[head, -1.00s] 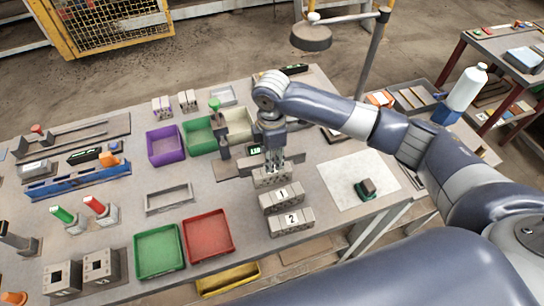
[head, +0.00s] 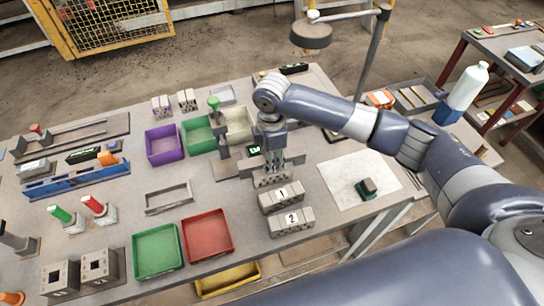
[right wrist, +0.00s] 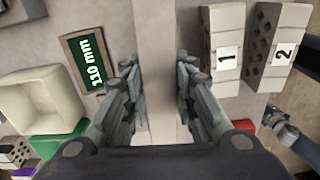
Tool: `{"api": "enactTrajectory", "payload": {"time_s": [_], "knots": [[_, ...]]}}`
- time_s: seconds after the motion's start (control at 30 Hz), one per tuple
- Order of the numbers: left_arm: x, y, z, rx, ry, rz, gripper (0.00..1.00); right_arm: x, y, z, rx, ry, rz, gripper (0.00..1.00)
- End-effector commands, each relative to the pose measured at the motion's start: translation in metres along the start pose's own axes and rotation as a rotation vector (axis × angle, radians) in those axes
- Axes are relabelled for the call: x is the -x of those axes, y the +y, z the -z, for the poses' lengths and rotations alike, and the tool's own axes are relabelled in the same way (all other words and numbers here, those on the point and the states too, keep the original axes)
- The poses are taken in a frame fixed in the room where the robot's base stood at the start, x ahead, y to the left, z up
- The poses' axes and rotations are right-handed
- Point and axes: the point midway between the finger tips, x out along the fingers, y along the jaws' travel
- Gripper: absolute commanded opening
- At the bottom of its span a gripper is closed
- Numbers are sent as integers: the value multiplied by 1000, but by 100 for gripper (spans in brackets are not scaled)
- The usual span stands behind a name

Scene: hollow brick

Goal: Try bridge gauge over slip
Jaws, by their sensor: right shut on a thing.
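My right gripper (head: 272,168) is shut on a grey hollow brick (head: 272,179), just behind the brick marked 1 (head: 282,195). In the right wrist view the held brick (right wrist: 163,60) runs as a plain light bar between the two fingers. I cannot tell whether it touches the table. The brick marked 2 (head: 291,220) lies in front of brick 1; its holes show in the right wrist view. A plate reading 110 mm (right wrist: 88,62) lies beside the gripper. I cannot tell which things are the bridge gauge and the slip. My left gripper is not in view.
A green tray (head: 158,251) and a red tray (head: 208,236) stand at the front, with an empty rectangular frame (head: 168,197) behind. Purple, green and cream bins stand further back. A pale sheet (head: 340,178) with a small green-based block (head: 367,188) lies to the right.

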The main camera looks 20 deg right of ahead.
Motion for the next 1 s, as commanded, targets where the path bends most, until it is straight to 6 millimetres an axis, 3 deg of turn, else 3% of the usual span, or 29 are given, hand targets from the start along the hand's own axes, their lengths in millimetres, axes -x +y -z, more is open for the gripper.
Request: {"api": "enactTrajectory", "payload": {"time_s": [1.0], "knots": [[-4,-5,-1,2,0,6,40,-20,0,0,1,0,-1,0]]}}
